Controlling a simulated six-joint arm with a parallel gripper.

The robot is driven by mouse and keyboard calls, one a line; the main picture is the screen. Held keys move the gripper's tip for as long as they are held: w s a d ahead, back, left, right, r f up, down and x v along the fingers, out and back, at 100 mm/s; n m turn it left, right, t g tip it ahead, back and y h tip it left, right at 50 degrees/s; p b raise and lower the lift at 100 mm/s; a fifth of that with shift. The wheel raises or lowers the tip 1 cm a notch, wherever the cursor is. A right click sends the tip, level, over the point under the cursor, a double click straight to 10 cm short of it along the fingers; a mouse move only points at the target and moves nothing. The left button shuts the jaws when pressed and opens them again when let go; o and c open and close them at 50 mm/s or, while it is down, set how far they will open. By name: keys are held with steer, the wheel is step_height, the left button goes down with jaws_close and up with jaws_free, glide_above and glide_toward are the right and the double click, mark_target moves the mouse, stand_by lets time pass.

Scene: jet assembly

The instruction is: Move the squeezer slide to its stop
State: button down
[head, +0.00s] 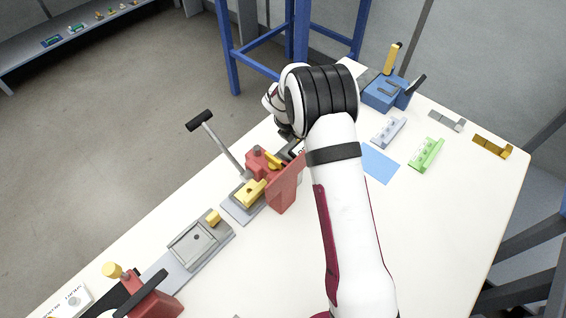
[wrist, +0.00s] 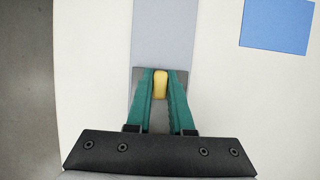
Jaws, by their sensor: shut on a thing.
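In the wrist view, my gripper (wrist: 160,76) has its two green fingers shut on a yellow knob (wrist: 160,84). The knob stands on a dark grey plate (wrist: 138,76), which I take to be the squeezer slide, on a lighter grey strip (wrist: 162,30). In the head view, my arm hides the fingertips and this knob. A red block (head: 282,190) with a black-handled lever (head: 200,121) and yellow parts (head: 249,194) stands beside my wrist. I cannot tell how far the slide is from a stop.
A second grey slide (head: 200,240) with a yellow knob and another red block (head: 152,303) are at the lower left. Right of my arm lie a blue sheet (head: 379,163), a grey-blue part (head: 388,132), a green part (head: 426,155) and a blue fixture (head: 386,93). The front right table is clear.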

steer(key=shift+s+a, duration=0.95)
steer(key=c, duration=1)
jaws_free()
steer(key=shift+o, duration=0.2)
steer(key=shift+r, duration=2.5)
